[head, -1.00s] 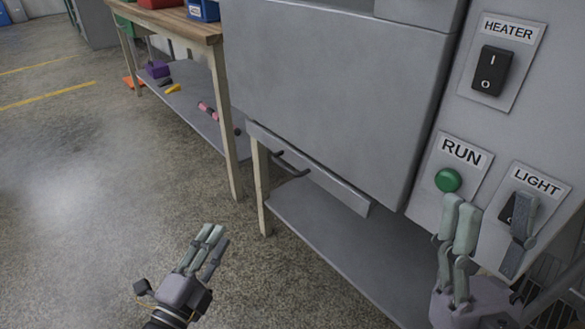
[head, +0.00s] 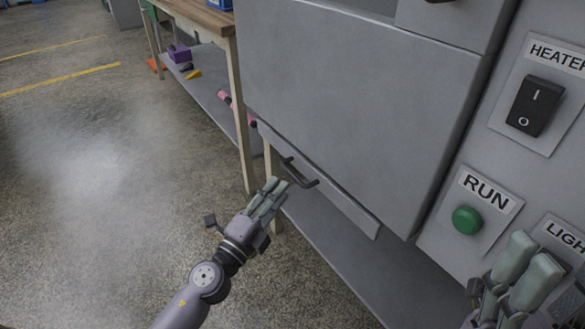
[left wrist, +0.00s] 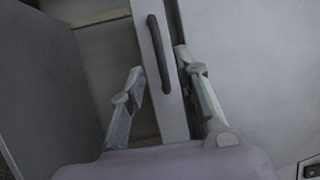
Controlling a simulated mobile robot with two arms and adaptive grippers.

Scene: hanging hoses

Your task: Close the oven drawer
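The oven drawer (head: 335,197) is a low grey front panel below the large grey oven body (head: 350,100), with a dark bar handle (head: 302,175). In the left wrist view the drawer front (left wrist: 172,110) runs up the middle with its handle (left wrist: 158,55). I cannot tell how far the drawer is pulled out. My left gripper (head: 277,188) is close to the handle in the head view. In the left wrist view its fingers (left wrist: 163,75) are spread and empty, with the drawer front between or behind them. My right gripper (head: 540,270) is partly cut off at the lower right, fingers apart.
A green RUN button (head: 467,220) and a black HEATER switch (head: 535,106) are on the panel at right, near my right gripper. A grey lower shelf (head: 330,265) lies under the oven. A wooden-topped workbench (head: 205,17) stands behind. The floor at left is clear.

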